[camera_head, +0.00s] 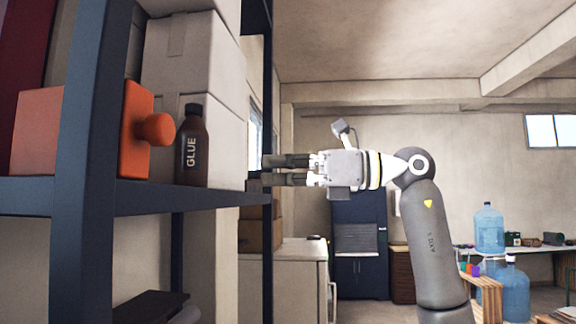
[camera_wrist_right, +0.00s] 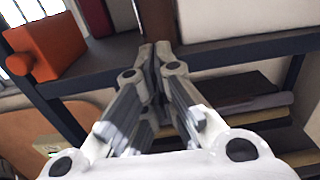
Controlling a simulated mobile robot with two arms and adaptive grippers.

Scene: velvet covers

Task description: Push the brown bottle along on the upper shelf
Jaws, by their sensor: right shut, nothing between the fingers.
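The brown bottle (camera_head: 191,150), dark with a black cap and the word GLUE, stands upright on the upper shelf (camera_head: 190,197), near its front edge. My right gripper (camera_head: 266,170) is shut and empty. In the head view it points left, to the right of the bottle and apart from it, at about the height of the bottle's lower half. Its closed fingers (camera_wrist_right: 155,50) show at the shelf's edge in the right wrist view. My left gripper is not in view.
An orange block with a round knob (camera_head: 138,130) stands left of the bottle, also in the wrist view (camera_wrist_right: 45,52). White boxes (camera_head: 195,55) are stacked behind the bottle. Dark shelf posts (camera_head: 82,110) rise at the left and right.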

